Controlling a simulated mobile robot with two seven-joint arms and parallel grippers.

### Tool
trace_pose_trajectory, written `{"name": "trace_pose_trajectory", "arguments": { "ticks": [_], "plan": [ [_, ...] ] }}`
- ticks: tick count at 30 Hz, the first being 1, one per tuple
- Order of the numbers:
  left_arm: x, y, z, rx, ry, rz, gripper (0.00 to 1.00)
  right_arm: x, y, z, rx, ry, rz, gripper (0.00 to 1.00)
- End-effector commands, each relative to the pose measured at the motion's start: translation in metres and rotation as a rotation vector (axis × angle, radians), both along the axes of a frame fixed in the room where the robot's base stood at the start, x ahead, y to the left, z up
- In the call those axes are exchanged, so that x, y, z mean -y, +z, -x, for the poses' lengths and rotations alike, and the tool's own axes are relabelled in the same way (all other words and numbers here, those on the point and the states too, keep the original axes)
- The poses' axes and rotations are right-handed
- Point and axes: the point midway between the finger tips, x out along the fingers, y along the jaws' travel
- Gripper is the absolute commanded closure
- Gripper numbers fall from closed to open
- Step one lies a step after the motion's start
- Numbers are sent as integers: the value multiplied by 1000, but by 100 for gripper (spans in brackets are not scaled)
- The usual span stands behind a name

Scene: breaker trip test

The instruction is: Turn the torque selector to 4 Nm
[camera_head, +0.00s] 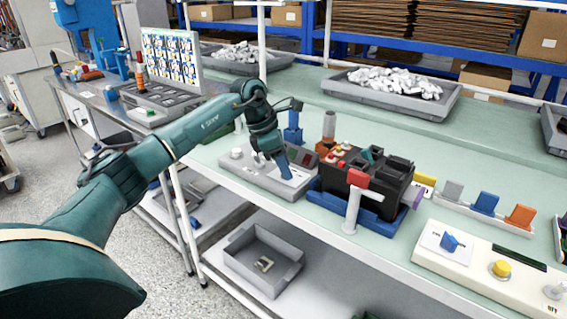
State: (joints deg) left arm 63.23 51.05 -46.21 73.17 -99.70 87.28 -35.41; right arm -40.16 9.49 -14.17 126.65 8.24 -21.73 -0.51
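A low grey box (258,180) on the bench has a white round knob (236,153), a dark display (302,156) and a pale dial plate (294,179). My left gripper (283,168) reaches down over this box, its blue tip at the dial plate. Any selector knob there is hidden by the gripper; I cannot tell whether the fingers touch or grip it. A cream panel (470,274) at the right has a blue knob (450,243) on a white plate and a yellow button (501,269). My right gripper is not in view.
Blue and orange pieces stand in a rack (480,215). A tray (395,107) of white parts lies behind.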

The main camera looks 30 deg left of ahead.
Motion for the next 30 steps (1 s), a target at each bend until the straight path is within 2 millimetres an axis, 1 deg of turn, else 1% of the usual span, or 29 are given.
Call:
{"name": "trace_pose_trajectory", "arguments": {
  "ticks": [1, 9, 11, 20, 26, 30],
  "plan": [
    [0, 0, 0, 0, 0, 0, 64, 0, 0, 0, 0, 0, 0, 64],
    [0, 0, 0, 0, 0, 0, 86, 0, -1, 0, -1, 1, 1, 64],
    [0, 0, 0, 0, 0, 0, 90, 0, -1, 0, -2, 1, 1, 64],
    [-1, 2, -1, 0, -45, 0, 90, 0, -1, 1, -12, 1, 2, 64],
    [-1, 3, -2, 0, -160, 2, 90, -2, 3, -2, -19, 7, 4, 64],
    [-1, 3, -2, 1, -274, 1, 90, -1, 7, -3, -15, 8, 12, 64]
  ]
}}
